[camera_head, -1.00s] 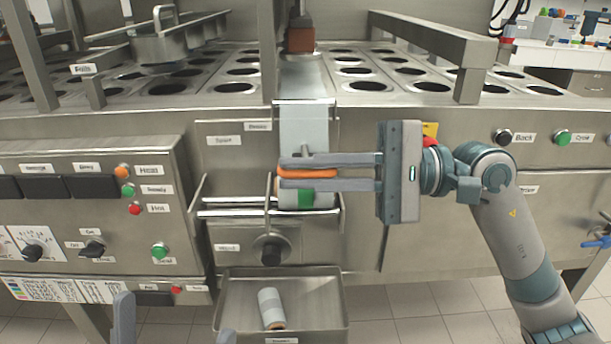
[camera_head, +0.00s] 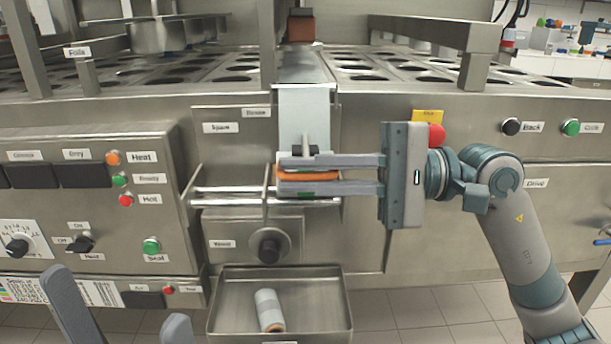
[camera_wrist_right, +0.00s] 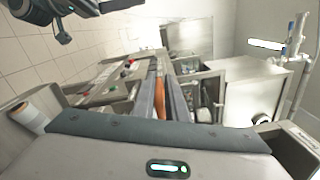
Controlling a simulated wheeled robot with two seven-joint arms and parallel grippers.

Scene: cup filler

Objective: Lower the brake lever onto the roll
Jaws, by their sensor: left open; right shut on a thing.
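My right gripper (camera_head: 283,175) is shut on an orange bar-shaped grip (camera_head: 308,176), which looks like the brake lever's handle. A dark block with a pale upright post (camera_head: 306,135) shows just above the fingers. The white film (camera_head: 290,108) hangs down behind them. The roll itself is almost wholly hidden behind the fingers; only a sliver of green (camera_head: 306,195) shows below. I cannot tell whether the lever touches it. In the right wrist view the orange grip (camera_wrist_right: 160,99) lies between the fingers. My left gripper (camera_head: 120,300) is open and empty at the lower left.
Chrome rods (camera_head: 228,198) run beside the fingers, above a black knob (camera_head: 268,246). A metal tray (camera_head: 335,312) below holds a small grey-white roll (camera_head: 268,309). A control panel (camera_head: 140,215) stands left.

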